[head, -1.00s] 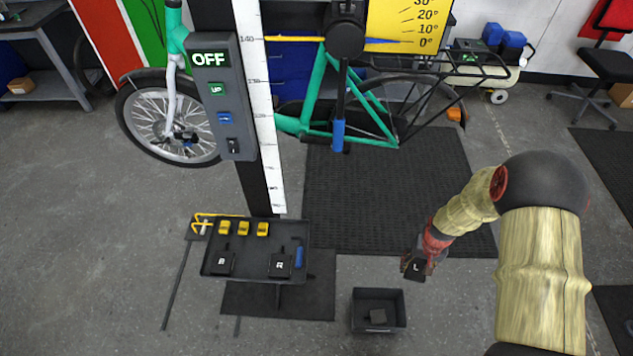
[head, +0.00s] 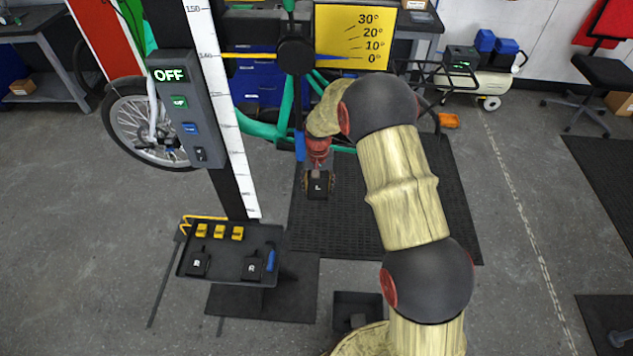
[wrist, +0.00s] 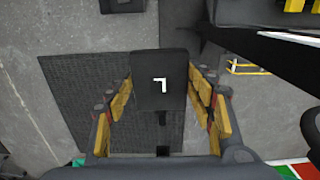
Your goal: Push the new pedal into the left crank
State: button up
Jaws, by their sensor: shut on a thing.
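The new pedal (head: 317,187), a black block marked "L", is held in my gripper (head: 318,175) in front of the bike's teal frame (head: 287,98). In the wrist view the pedal (wrist: 160,80) sits between the yellow-padded fingers of my gripper (wrist: 163,95), its "L" face towards the camera. The left crank cannot be made out clearly; my arm and gripper cover part of the frame. A dark bar with a blue end (head: 300,146) hangs just left of my gripper. I cannot tell whether the pedal touches anything besides the fingers.
A tray (head: 222,280) at lower left holds yellow blocks (head: 219,232), two black pedals (head: 253,268) and a blue tool (head: 270,258). An open bin (head: 343,296) with a dark block stands below my arm. The stand's post carries an "OFF" control box (head: 176,105).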

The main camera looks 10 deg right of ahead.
jog(key=shift+w+r, duration=0.4)
jog(key=shift+w+d, duration=0.25)
jog(key=shift+w, duration=0.4)
jog(key=shift+w+d, duration=0.2)
jog(key=shift+w, duration=0.45)
jog(key=shift+w+d, duration=0.25)
jog(key=shift+w, duration=0.4)
jog(key=shift+w+d, duration=0.2)
jog(key=shift+w, duration=0.45)
jog(key=shift+w+d, duration=0.2)
jog(key=shift+w, duration=0.4)
dwell(0.5)
jog(key=o, duration=1.3)
jog(key=shift+o, duration=0.4)
